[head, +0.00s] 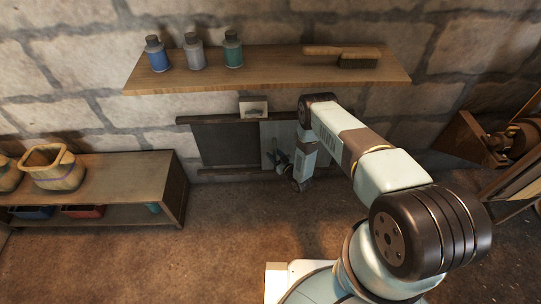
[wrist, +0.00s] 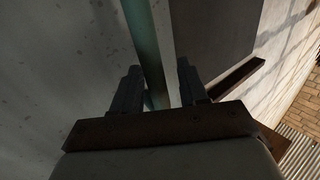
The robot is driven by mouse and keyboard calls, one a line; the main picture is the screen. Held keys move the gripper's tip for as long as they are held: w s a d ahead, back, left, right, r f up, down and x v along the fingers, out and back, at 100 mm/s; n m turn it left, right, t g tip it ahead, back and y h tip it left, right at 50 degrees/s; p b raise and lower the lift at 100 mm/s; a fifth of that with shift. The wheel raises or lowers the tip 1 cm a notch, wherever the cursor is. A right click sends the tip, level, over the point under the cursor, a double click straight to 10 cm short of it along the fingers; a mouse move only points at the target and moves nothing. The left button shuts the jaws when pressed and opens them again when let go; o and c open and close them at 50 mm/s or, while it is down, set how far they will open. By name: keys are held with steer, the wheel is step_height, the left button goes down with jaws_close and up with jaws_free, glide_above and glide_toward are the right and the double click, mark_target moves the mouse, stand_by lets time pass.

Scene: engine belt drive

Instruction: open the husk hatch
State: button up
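The hatch is set low in the stone wall under the shelf, between a top and a bottom rail. Its pale grey panel (head: 270,141) is at the right, partly behind my arm, and fills the left of the wrist view (wrist: 60,60). A dark area (head: 226,143) lies left of it; I cannot tell whether it is an opening or another panel. My gripper (head: 281,160) is at the pale panel. In the wrist view my gripper (wrist: 160,88) has its fingers apart on either side of a teal upright bar (wrist: 145,40). A gap shows beside the right finger.
A wooden shelf (head: 262,78) with several bottles and a brush (head: 343,56) hangs above the hatch. A small picture card (head: 254,107) is above the top rail. A low cabinet (head: 115,180) with pots stands left. Wooden equipment (head: 490,140) stands right. The floor before the hatch is clear.

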steer(key=v, duration=1.4)
steer(key=shift+a, duration=0.1)
